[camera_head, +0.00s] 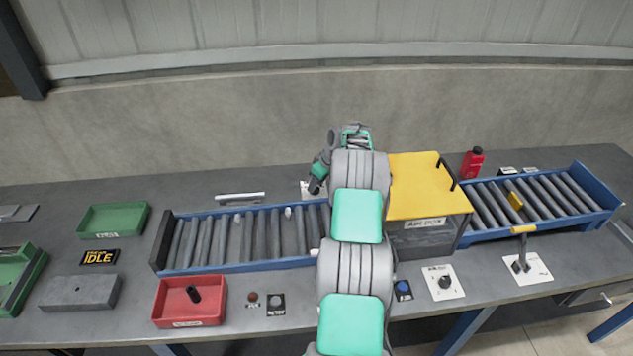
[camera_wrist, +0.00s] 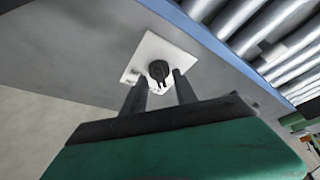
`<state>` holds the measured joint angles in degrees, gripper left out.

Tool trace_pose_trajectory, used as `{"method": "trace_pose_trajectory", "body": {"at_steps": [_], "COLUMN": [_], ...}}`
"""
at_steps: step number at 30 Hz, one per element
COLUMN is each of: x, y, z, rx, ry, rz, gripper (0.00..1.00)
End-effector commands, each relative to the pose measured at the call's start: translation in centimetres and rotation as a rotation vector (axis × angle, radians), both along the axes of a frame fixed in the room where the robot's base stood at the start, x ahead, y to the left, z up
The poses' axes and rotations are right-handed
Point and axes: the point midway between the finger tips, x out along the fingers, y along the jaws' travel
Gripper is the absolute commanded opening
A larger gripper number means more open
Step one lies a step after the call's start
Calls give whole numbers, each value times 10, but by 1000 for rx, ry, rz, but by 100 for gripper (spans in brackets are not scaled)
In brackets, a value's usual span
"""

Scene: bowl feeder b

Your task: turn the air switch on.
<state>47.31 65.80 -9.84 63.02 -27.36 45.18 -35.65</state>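A dark round knob (camera_wrist: 159,70) sits on a white square plate (camera_wrist: 150,50) in the wrist view, beside a roller conveyor. I take it for the air switch; its label is not readable. My gripper (camera_wrist: 159,82) is open, with one dark finger on each side near the knob's lower edge. I cannot tell whether they touch it. In the head view, my gripper (camera_head: 315,187) is low behind the conveyor, and part of a white plate (camera_head: 305,188) shows beside it. The knob is hidden there.
A blue-framed roller conveyor (camera_head: 240,268) runs along the bench, with a yellow-topped box (camera_head: 425,180) to the right. A red bottle (camera_head: 473,162) stands behind the right conveyor. Another knob plate (camera_head: 443,282) and a lever plate (camera_head: 522,268) lie in front. A red tray (camera_head: 190,301) is front left.

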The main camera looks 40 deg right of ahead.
Motion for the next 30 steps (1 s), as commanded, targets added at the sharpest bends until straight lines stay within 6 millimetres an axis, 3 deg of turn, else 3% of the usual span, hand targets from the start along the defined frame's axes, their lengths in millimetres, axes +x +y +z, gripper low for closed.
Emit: {"method": "trace_pose_trajectory", "body": {"at_steps": [6, 18, 30], "x": [0, 0, 0], "y": [0, 0, 0], "z": [-1, -1, -1], "rx": [0, 0, 0], "ry": [0, 0, 1], "rz": [0, 0, 0], "gripper": [34, 1, 0]}}
